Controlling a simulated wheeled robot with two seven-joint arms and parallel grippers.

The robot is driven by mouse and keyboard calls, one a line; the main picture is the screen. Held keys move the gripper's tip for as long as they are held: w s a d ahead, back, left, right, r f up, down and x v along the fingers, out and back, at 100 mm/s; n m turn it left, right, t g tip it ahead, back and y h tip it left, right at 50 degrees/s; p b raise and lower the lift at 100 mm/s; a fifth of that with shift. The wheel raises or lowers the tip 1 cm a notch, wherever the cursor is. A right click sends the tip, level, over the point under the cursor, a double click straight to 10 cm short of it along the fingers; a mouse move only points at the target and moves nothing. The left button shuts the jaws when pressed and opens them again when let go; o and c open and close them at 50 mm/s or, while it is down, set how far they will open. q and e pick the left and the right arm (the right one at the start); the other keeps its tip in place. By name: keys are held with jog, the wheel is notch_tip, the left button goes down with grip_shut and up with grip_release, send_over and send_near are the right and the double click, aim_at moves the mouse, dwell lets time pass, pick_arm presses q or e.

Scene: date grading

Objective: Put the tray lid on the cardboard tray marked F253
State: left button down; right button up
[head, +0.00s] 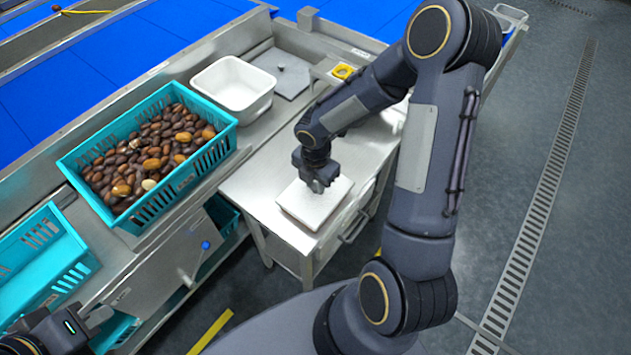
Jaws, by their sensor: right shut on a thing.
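A flat, pale, square piece that looks like the tray lid (314,207) lies low over the small steel table in the head view. My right gripper (318,186) points down at its far edge and is shut on it. I cannot tell whether the cardboard tray is directly beneath the lid; no F253 mark is readable. My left gripper (92,318) is partly in view at the lower left corner, far from the lid, and its jaw opening is unclear.
A teal crate (225,147) of brown dates stands left, with an emptier teal crate (72,248) nearer. A white tub (232,82) and a grey plate (290,80) sit behind. The steel table (258,200) has bare room around the lid. My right arm hides its right side.

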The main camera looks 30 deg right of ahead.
jog(key=shift+f+b, duration=0.4)
jog(key=shift+f, duration=0.15)
jog(key=o, duration=1.4)
jog(key=shift+o, duration=0.2)
jog(key=shift+r+p, duration=3.15)
jog(key=shift+r, duration=0.45)
